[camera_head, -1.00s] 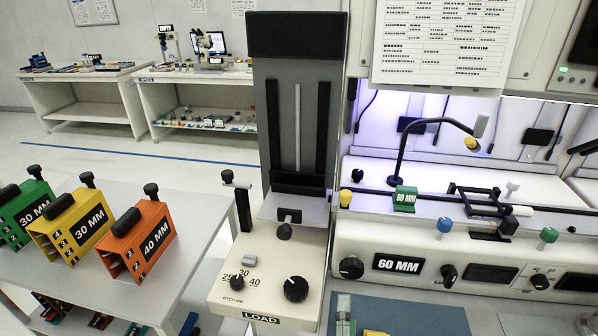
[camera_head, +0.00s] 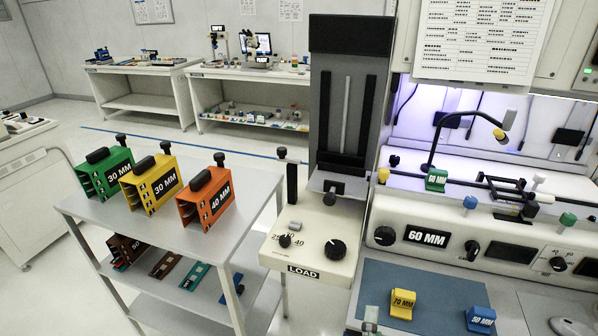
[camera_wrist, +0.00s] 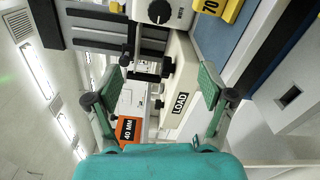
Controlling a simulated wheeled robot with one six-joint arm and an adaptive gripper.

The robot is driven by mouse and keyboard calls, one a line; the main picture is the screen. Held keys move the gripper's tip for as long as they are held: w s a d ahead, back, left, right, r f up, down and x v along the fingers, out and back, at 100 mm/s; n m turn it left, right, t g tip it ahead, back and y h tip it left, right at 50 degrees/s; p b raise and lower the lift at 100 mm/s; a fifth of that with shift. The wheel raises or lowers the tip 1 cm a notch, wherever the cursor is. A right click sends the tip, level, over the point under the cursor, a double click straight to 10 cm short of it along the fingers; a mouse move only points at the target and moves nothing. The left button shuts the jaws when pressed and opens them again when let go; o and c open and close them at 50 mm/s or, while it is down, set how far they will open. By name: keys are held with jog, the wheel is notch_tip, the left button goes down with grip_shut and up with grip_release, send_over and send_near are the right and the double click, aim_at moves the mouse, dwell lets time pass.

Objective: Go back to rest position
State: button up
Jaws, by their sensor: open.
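My gripper (camera_wrist: 160,98) shows in the wrist view with its two green fingers spread wide and nothing between them. Beyond the fingers, the white LOAD unit (camera_wrist: 182,75) and an orange 40 MM magazine (camera_wrist: 130,130) show. My gripper does not appear in the head view. There the LOAD unit (camera_head: 308,250) stands in the middle with its dark upright column (camera_head: 345,110).
The cart (camera_head: 190,238) holds several flat parts on its lower shelf. A blue mat (camera_head: 385,285) carries a yellow 70 MM block (camera_head: 402,303) and a blue block (camera_head: 481,320). The 60 MM bonder (camera_head: 450,238) is at the right. Open floor (camera_head: 70,265) lies left of the cart.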

jog(key=s+d+f+m+g+y, duration=0.1)
jog(key=s+f+m+y, duration=0.15)
jog(key=s+f, duration=0.45)
jog(key=s+d+f+m+g+y, duration=0.1)
jog(key=s+f+m+g+y, duration=0.2)
jog(key=s, duration=0.6)
jog(key=s+d+r+m, duration=0.1)
jog(key=s+r+m, duration=0.1)
jog(key=s+m, duration=0.3)
jog(key=s+r+m+t, duration=0.1)
jog(key=s+m, duration=0.5)
jog(key=s, duration=0.6)
jog(key=shift+d+r+t, duration=0.3)
jog(key=shift+d+r, duration=0.1)
jog(key=shift+r, duration=0.1)
